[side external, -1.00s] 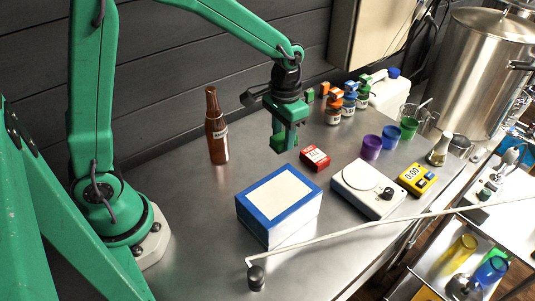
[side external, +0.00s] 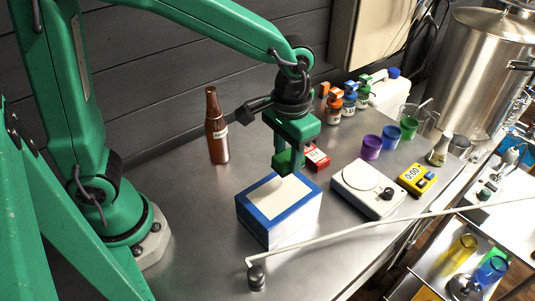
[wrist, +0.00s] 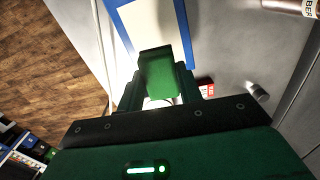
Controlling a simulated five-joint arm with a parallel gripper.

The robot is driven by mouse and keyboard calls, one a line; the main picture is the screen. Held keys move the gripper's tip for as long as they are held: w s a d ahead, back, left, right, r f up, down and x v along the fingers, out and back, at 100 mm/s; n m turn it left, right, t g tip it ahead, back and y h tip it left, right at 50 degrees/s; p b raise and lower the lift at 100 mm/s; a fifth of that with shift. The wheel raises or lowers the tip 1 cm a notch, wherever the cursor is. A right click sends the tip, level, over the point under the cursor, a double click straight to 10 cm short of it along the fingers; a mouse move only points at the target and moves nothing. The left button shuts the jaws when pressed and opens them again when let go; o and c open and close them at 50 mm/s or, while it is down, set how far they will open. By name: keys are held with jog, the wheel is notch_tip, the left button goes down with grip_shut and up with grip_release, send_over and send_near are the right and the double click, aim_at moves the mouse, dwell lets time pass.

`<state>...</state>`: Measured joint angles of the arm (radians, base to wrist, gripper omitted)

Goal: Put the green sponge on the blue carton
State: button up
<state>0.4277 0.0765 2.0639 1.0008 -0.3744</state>
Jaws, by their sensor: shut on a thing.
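The blue carton (side external: 255,222), with a cream panel on top, stands on the steel table in the side view. Its blue border and pale panel also show at the top of the wrist view (wrist: 126,32). My gripper (side external: 288,164) is shut on the green sponge (side external: 281,160), with its fingers pointing down. The sponge shows between the fingers in the wrist view (wrist: 160,75), where it overlaps the near part of the carton's top. In the side view it appears at the carton's far edge. The gap between sponge and carton is hard to judge.
A red box (side external: 318,157) lies close behind my gripper. A brown bottle (side external: 216,130) stands to the left. A white scale (side external: 367,187), a yellow timer (side external: 416,179) and several cups and small bottles stand to the right. A thin pale rod (side external: 345,234) crosses in front of the carton.

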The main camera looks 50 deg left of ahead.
aim_at(280, 161)
jog(key=s+d+r, duration=0.2)
jog(key=s+d, duration=0.1)
jog(key=s, duration=0.3)
jog(key=s+d+r, duration=0.2)
jog(key=s+d, duration=0.1)
jog(key=s, duration=0.3)
jog(key=shift+d+r+n, duration=0.25)
jog(key=shift+r+n, duration=0.05)
jog(key=shift+r, duration=0.05)
jog(key=w+a+f, duration=0.2)
jog(key=w, duration=0.1)
jog(key=w+a+f, duration=0.2)
jog(key=w, duration=0.1)
jog(key=w+a+f, duration=0.2)
jog(key=w+f, duration=0.1)
jog(key=shift+w+a, duration=0.15)
jog(key=shift+w, duration=0.25)
jog(key=shift+f, duration=0.15)
jog(key=shift+f, duration=1.9)
jog(key=shift+f, duration=0.1)
